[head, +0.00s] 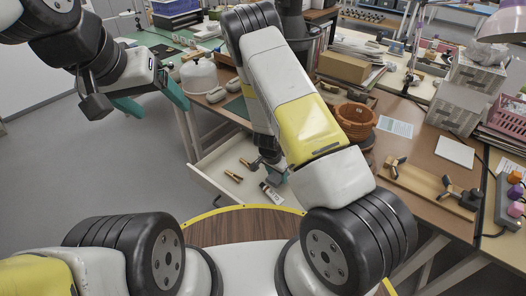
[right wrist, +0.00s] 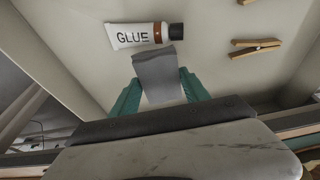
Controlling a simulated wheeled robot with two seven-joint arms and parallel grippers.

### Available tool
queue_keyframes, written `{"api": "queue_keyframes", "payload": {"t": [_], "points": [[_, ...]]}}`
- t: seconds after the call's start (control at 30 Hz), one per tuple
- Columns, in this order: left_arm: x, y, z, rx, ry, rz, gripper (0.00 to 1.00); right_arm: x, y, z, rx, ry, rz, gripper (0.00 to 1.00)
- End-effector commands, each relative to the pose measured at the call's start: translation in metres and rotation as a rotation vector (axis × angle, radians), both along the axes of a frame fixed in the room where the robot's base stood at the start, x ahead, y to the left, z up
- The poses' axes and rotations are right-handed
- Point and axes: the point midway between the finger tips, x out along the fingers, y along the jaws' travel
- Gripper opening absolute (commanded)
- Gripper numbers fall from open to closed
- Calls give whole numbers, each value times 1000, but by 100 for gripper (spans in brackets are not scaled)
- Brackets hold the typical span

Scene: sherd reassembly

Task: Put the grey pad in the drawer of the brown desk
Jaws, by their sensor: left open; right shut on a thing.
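The drawer (head: 212,187) of the brown desk (head: 425,155) is pulled open below the desktop. My right gripper (head: 268,168) reaches down over the drawer, partly hidden by its own arm. In the right wrist view, the grey pad (right wrist: 157,72) is held between the teal fingers of the right gripper (right wrist: 160,92), above the drawer's pale floor (right wrist: 215,60). Whether the pad touches the floor I cannot tell. My left gripper (head: 150,104) is open and empty at the upper left, away from the drawer.
In the drawer lie a glue tube (right wrist: 138,36), just beyond the pad, and wooden clothespins (right wrist: 255,47). Grey floor (head: 90,170) is clear at left.

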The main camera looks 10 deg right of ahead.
Motion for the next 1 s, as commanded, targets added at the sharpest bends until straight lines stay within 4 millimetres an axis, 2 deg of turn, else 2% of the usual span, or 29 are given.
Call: {"api": "queue_keyframes", "payload": {"t": [0.03, 0.1, 0.2, 0.5, 0.7, 1.0], "points": [[0, 0, 0, 0, 0, 0, 76, 14, 8, -2, -3, -4, 6, 15], [0, 0, 0, 0, 0, 0, 76, 28, 14, -3, -4, -3, 7, 15], [0, 0, 0, 0, 0, 0, 76, 44, 23, -5, -2, -1, 4, 15], [0, 0, 0, 0, 0, 0, 76, 65, 33, -7, -1, -1, 4, 15], [0, 0, 0, 0, 0, 0, 76, 63, 31, -39, 0, 3, 0, 15], [0, 0, 0, 0, 0, 0, 76, 63, 31, -42, -1, 1, 0, 15]]}}
